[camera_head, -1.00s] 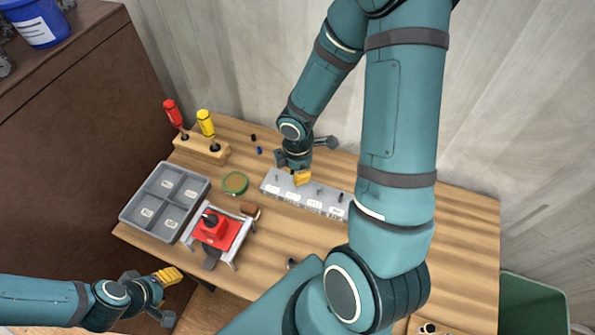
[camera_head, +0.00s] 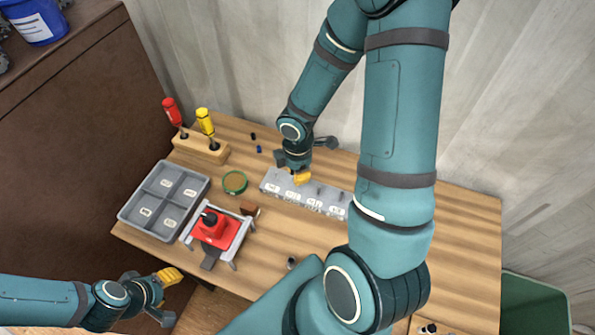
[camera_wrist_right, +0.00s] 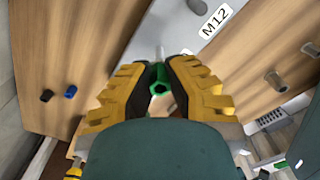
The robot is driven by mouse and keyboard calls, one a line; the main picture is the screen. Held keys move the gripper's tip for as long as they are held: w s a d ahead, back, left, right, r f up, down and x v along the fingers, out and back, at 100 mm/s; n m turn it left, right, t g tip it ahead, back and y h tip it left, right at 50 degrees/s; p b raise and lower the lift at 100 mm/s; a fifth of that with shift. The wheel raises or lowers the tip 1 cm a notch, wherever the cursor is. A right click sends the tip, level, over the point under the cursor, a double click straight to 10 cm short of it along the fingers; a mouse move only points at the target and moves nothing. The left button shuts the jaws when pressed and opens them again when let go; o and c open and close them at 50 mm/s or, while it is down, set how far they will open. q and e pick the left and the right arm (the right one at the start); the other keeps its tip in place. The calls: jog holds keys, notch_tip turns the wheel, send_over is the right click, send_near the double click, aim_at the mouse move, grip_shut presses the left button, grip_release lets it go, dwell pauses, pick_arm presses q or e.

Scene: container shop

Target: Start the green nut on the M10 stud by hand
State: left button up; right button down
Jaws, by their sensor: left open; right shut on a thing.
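The green nut (camera_wrist_right: 161,87) sits between the yellow fingertips of my right gripper (camera_wrist_right: 158,92), which is shut on it. A pale stud (camera_wrist_right: 160,52) shows just beyond the nut in the wrist view; I cannot tell whether they touch. In the head view my right gripper (camera_head: 300,178) is over the grey stud plate (camera_head: 325,206), and the nut is hidden there. An M12 label (camera_wrist_right: 215,20) shows on the plate; I cannot read an M10 label. My left gripper (camera_head: 167,298) is open and empty, off the table's front left edge.
A red fixture (camera_head: 215,232) and a grey divided tray (camera_head: 133,219) stand left of the plate. A green ring-shaped item (camera_head: 235,182) lies between. Red (camera_head: 171,111) and yellow (camera_head: 205,121) screwdrivers stand in a wooden block (camera_head: 202,150). My right arm hides some table.

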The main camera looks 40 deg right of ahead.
jog(key=shift+f+b, duration=1.8)
jog(key=shift+f, duration=0.15)
jog(key=m, duration=0.9)
jog(key=c, duration=1)
grip_release()
jog(key=shift+c, duration=0.6)
